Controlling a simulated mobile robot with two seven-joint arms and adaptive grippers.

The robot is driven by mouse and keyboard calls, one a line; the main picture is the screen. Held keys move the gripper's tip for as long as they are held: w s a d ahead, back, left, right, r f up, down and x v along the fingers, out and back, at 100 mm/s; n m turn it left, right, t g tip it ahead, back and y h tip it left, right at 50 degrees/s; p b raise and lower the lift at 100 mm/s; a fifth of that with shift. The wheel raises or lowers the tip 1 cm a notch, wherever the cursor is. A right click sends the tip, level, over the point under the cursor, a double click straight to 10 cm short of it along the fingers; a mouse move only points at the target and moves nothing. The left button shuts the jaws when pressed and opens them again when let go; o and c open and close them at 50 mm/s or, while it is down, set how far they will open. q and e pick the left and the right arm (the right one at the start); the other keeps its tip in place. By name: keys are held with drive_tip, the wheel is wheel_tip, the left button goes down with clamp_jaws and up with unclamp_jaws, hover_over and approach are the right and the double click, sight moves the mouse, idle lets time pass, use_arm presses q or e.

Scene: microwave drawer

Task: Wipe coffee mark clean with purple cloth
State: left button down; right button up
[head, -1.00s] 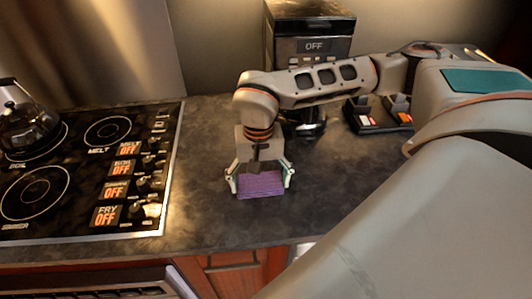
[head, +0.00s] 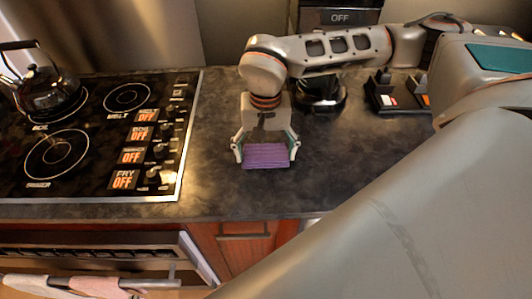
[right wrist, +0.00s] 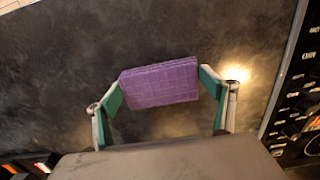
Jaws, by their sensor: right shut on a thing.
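The purple cloth (head: 266,156) is a folded, ribbed block in the head view, on or just above the dark counter. It also shows in the right wrist view (right wrist: 160,83). My right gripper (head: 265,150) is shut on it, with a green-padded finger at each short side. Both fingers show in the right wrist view (right wrist: 161,88). I cannot make out a clear coffee mark on the counter; part of the counter is hidden under the cloth and arm. My left gripper is in neither view.
A stove (head: 95,150) with a kettle (head: 48,85) stands left of the cloth. A coffee machine (head: 340,18) is at the back, and a dark rack (head: 390,95) with small packets stands right of it. The counter (head: 225,195) in front of the cloth is clear.

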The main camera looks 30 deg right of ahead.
drive_tip(key=shift+r, duration=3.6)
